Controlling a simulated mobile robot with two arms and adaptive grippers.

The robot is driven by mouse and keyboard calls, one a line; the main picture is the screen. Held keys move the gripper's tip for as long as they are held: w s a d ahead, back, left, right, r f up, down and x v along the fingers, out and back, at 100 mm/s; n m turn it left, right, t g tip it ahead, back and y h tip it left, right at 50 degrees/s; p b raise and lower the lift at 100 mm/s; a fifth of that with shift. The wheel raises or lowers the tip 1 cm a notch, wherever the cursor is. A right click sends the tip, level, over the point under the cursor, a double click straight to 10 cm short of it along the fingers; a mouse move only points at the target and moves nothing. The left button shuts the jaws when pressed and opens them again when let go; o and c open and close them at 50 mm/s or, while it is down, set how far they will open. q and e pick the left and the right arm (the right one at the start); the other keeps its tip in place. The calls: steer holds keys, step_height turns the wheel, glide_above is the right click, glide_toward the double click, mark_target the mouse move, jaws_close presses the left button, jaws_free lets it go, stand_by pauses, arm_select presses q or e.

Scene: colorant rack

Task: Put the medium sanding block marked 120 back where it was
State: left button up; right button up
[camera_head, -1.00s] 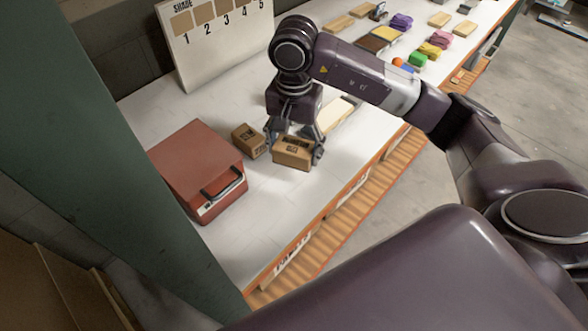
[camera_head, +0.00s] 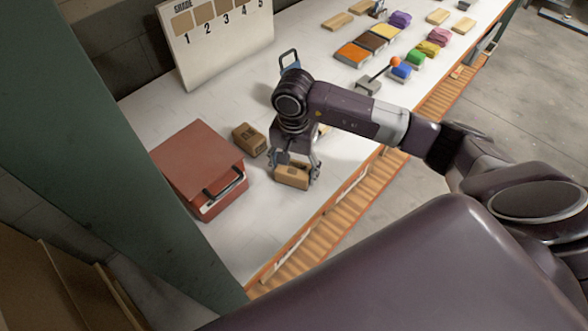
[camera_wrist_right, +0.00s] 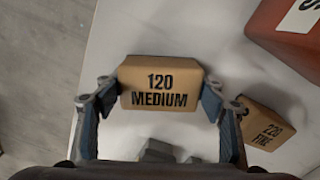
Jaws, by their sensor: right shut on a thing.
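The tan sanding block marked 120 MEDIUM (camera_wrist_right: 160,88) is between the fingers of my right gripper (camera_wrist_right: 160,96) in the right wrist view, label facing the camera. In the head view the same block (camera_head: 291,177) is under my right gripper (camera_head: 294,170), which is shut on it, low over the white bench top near its front edge. I cannot tell whether the block touches the bench. A tan block marked 220 FINE (camera_wrist_right: 266,127) lies beside it, apart from it; it also shows in the head view (camera_head: 249,139). My left gripper is not in view.
A red box (camera_head: 197,160) with a dark handle stands left of the blocks. A SHADE card (camera_head: 215,60) stands at the back. Several coloured items, including an orange one (camera_head: 352,54), lie farther along the bench. White bench top (camera_head: 252,215) is bare in front of the red box.

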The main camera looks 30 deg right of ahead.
mark_target(294, 168)
steer(key=shift+f, duration=0.2)
steer(key=o, duration=1.2)
steer(key=shift+r, duration=0.1)
steer(key=shift+r, duration=0.1)
steer(key=shift+r+p, duration=0.2)
steer(key=shift+p, duration=0.15)
step_height(294, 168, up, 10)
steer(key=b, duration=0.4)
steer(key=shift+w+r, duration=0.1)
steer(key=shift+r, duration=0.1)
steer(key=shift+r+b, duration=0.3)
steer(key=shift+r, duration=0.35)
